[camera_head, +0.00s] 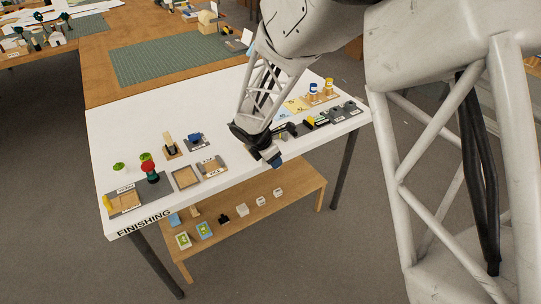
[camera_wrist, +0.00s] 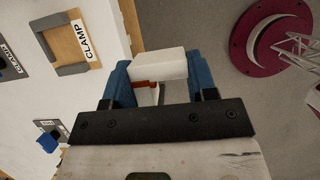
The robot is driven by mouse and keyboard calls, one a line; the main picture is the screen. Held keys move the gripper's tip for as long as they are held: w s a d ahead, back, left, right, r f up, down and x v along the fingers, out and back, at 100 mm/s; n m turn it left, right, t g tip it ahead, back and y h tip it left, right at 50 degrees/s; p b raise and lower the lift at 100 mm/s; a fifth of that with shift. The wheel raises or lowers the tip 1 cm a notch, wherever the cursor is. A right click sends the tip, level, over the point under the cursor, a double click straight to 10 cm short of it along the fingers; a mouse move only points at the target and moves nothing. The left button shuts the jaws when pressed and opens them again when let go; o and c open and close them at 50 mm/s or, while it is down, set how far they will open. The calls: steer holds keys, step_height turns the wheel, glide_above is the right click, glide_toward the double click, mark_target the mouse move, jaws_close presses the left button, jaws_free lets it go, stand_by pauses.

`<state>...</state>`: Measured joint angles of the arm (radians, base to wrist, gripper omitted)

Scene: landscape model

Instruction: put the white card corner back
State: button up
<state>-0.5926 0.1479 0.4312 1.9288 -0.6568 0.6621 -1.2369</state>
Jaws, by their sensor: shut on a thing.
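My gripper (camera_wrist: 158,88) has blue fingers and is shut on a white block-like piece (camera_wrist: 157,65), seen in the wrist view between the fingertips. It looks like the white card corner, though its full shape is partly hidden by the gripper. A small orange-red part (camera_wrist: 146,84) shows just below it, between the fingers. In the head view my gripper (camera_head: 272,158) is at the front edge of the white table (camera_head: 140,130); the held piece cannot be made out there.
A wooden-based tray labelled CLAMP (camera_wrist: 92,50) lies on the table, left of my gripper in the wrist view. Several labelled trays and tools line the table's front. A wooden lower shelf (camera_head: 300,190) holds small white blocks (camera_head: 261,201) and cards. The table's middle is mostly clear.

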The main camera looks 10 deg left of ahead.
stand_by(0.6)
steer(key=w+a+r, duration=0.1)
steer(key=w+a, duration=0.3)
steer(key=w, duration=0.6)
steer(key=w+a+r, duration=0.2)
steer(key=w+a, duration=0.2)
steer(key=w, duration=0.7)
steer(key=w+a+r, duration=0.1)
steer(key=w+a, duration=0.3)
steer(key=w, duration=0.7)
steer(key=shift+w+a+r, duration=0.2)
steer(key=shift+w+r, duration=0.05)
steer(key=shift+r, duration=0.05)
steer(key=shift+f, duration=3.1)
steer(key=shift+f, duration=0.1)
steer(key=shift+f, duration=1.75)
steer(key=shift+f, duration=0.15)
